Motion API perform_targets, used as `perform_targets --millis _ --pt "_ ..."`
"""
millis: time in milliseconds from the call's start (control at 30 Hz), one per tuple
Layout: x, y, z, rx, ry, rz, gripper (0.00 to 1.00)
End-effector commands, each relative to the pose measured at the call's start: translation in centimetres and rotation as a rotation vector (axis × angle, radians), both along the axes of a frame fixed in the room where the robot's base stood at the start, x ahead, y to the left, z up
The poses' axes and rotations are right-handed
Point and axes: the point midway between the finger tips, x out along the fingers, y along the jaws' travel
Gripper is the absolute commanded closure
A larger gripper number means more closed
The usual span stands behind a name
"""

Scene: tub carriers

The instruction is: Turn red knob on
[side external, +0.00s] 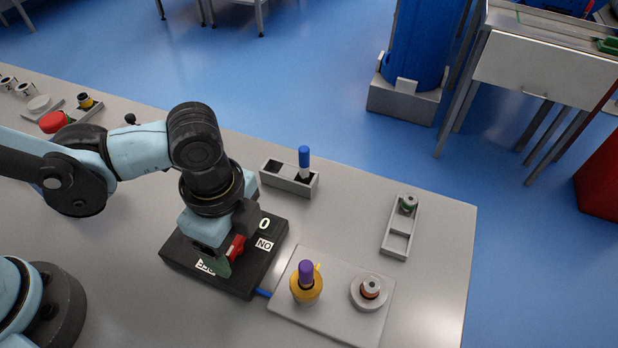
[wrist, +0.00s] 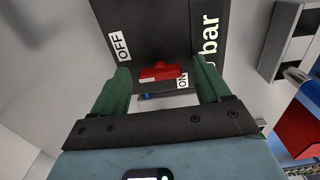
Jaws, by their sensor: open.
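The red knob (side external: 237,246) sits on a black box (side external: 181,263) on the grey table, partly hidden by my gripper in the side view. In the wrist view the red knob (wrist: 158,73) lies between the two green fingers of my gripper (wrist: 162,66), with a gap at each side. My gripper (side external: 228,254) is open and pointed down over the box. An OFF label (wrist: 123,46) is at upper left and an ON label (wrist: 182,80) is right beside the knob. I cannot tell which label the knob points to.
A grey plate (side external: 340,325) with a yellow part holding a purple-topped peg (side external: 306,272) and a round grey holder (side external: 369,293) stands right of the box. A grey tub carrier (side external: 289,179) with a blue-capped tub is behind. Another carrier (side external: 399,227) is farther right.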

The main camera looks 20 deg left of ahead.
Motion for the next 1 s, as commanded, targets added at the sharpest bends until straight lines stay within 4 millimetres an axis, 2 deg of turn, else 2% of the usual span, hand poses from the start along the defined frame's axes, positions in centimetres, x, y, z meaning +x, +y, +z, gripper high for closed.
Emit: perform_targets --millis 267,600,633,1000 --pt "0.0 0.0 -0.06 0.0 0.0 0.0 0.25" --pt "-0.01 0.0 -0.04 0.0 0.0 0.0 0.77" --pt "-0.01 0.0 -0.04 0.0 0.0 0.0 0.8" --pt "-0.01 0.0 -0.03 0.001 0.001 0.073 0.8"
